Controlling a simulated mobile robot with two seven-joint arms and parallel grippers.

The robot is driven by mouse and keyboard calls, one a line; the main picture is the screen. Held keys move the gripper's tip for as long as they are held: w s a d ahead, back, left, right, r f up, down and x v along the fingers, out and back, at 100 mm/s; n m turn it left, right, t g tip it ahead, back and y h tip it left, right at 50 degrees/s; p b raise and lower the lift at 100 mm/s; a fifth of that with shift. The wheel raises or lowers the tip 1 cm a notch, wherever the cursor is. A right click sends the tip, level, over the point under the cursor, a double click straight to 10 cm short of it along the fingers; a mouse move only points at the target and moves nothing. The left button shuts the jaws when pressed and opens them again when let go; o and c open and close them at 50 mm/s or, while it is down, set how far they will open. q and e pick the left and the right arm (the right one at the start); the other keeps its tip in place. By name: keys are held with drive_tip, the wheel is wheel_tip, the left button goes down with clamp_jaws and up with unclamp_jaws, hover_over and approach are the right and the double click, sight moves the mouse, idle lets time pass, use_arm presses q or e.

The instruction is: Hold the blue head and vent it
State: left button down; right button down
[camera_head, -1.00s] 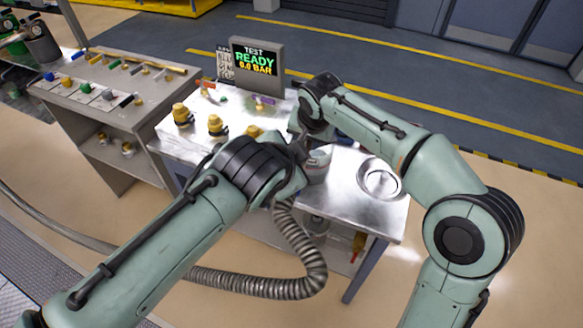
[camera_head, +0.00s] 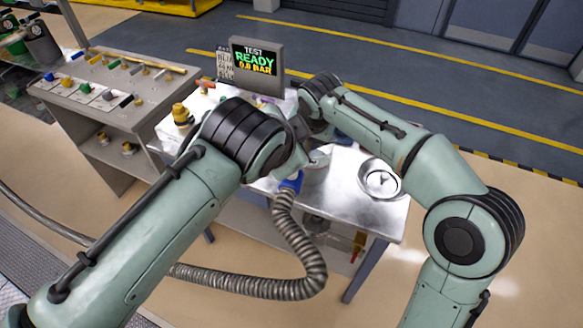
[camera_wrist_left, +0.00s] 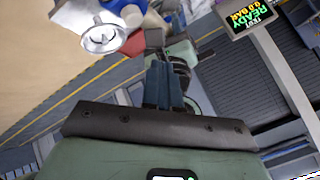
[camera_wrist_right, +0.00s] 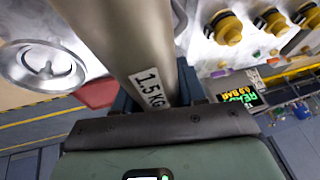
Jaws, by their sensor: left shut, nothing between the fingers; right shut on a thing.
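The blue head (camera_head: 291,182) sits at the top end of the ribbed grey hose (camera_head: 283,212), by the front of the metal table in the head view. Blue also shows at the top edge of the left wrist view (camera_wrist_left: 120,6), beside a whitish rounded thing (camera_wrist_left: 152,20). My left gripper (camera_wrist_left: 163,78) is shut and empty, apart from the blue head; my wrist hides it in the head view. My right gripper (camera_wrist_right: 158,98) is shut on a grey metallic cylinder (camera_wrist_right: 115,35) labelled 1.5 KG. Whether this cylinder joins the blue head cannot be told.
A screen (camera_head: 257,65) reads TEST READY 0.0 BAR. A side bench (camera_head: 120,80) with coloured parts stands left. The table's front right (camera_head: 375,222) is clear.

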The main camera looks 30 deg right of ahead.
drive_tip(key=c, duration=0.6)
unclamp_jaws()
drive_tip(key=shift+o, duration=0.2)
